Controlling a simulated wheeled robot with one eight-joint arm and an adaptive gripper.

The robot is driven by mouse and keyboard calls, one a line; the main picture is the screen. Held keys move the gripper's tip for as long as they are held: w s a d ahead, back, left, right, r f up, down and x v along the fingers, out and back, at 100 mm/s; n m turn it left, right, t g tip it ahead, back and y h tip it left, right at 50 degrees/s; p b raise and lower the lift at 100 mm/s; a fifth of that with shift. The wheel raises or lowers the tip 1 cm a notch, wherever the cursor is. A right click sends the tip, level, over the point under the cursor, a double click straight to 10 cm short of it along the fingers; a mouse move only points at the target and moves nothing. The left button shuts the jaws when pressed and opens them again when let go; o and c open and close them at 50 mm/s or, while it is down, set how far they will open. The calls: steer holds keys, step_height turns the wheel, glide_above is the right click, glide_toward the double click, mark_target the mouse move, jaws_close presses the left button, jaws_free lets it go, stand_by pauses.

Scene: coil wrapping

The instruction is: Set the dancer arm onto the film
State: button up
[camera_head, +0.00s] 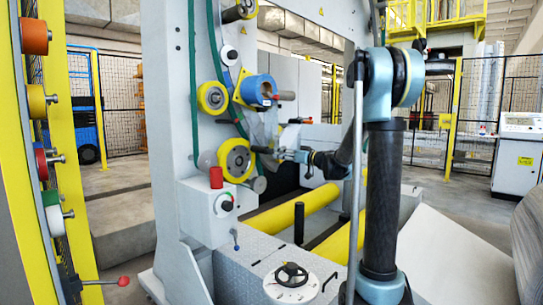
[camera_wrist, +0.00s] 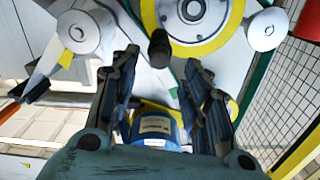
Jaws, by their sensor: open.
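My gripper (camera_head: 283,154) is open in front of the machine's grey upright. In the wrist view my gripper's (camera_wrist: 161,70) fingers stand apart, with a black knob (camera_wrist: 159,47) between and just beyond their tips; I cannot see contact. The black knob (camera_head: 262,150) also shows in the head view, beside the large yellow wheel (camera_head: 234,160). I take it for the dancer arm's handle; the arm itself is not clear. Pale translucent film (camera_head: 263,126) hangs below the blue roll (camera_head: 256,90).
A black handwheel (camera_head: 291,274) is on the machine's base. Yellow rollers (camera_head: 275,220) lie behind. A yellow post (camera_head: 40,170) with coloured knobs stands at left.

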mark_target(273, 152)
steer(key=x, duration=0.8)
steer(key=shift+c, duration=0.3)
